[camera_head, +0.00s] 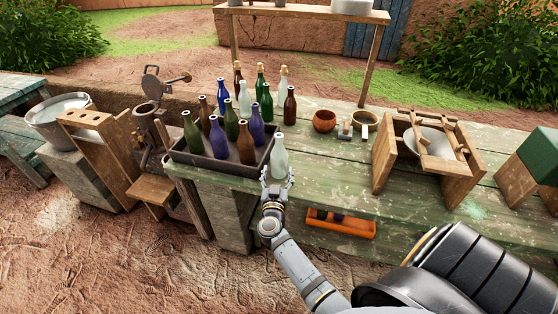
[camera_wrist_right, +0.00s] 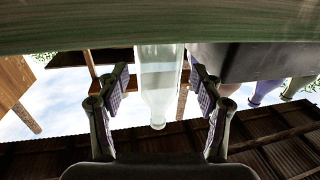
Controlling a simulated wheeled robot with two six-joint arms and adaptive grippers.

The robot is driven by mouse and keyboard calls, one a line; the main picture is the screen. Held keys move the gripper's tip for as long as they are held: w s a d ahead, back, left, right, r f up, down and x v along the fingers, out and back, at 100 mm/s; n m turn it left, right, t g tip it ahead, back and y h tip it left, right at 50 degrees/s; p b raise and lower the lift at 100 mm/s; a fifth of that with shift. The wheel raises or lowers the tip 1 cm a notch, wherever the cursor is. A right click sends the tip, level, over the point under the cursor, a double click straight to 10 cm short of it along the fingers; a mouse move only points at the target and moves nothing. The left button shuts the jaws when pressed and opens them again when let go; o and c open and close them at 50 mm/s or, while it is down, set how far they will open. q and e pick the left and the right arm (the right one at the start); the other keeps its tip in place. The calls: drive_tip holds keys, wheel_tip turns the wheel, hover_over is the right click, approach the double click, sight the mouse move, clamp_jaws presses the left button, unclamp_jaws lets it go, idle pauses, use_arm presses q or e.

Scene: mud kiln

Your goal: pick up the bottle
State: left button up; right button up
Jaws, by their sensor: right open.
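A clear, pale glass bottle (camera_head: 279,157) stands upright at the front edge of the green table, just right of the dark crate. My right gripper (camera_head: 277,181) is open at its near side, below the bottle's middle in the head view. In the right wrist view the picture is upside down; the bottle (camera_wrist_right: 160,80) shows centred between the two open fingers (camera_wrist_right: 158,82), with a gap on each side. I cannot tell how far the fingers reach around it. My left gripper is not in view.
The dark crate (camera_head: 215,164) holds several green, blue and brown bottles close to the left. More bottles stand behind it. A brown bowl (camera_head: 324,121) and a wooden frame with a basin (camera_head: 428,143) are further right. An orange tray (camera_head: 341,224) sits below the tabletop.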

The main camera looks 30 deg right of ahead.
sight(279, 162)
drive_tip(key=x, duration=0.5)
drive_tip(key=shift+r, duration=0.1)
drive_tip(key=shift+s+r, duration=0.1)
drive_tip(key=shift+s, duration=0.05)
drive_tip(key=shift+c, duration=0.7)
drive_tip(key=c, duration=0.9)
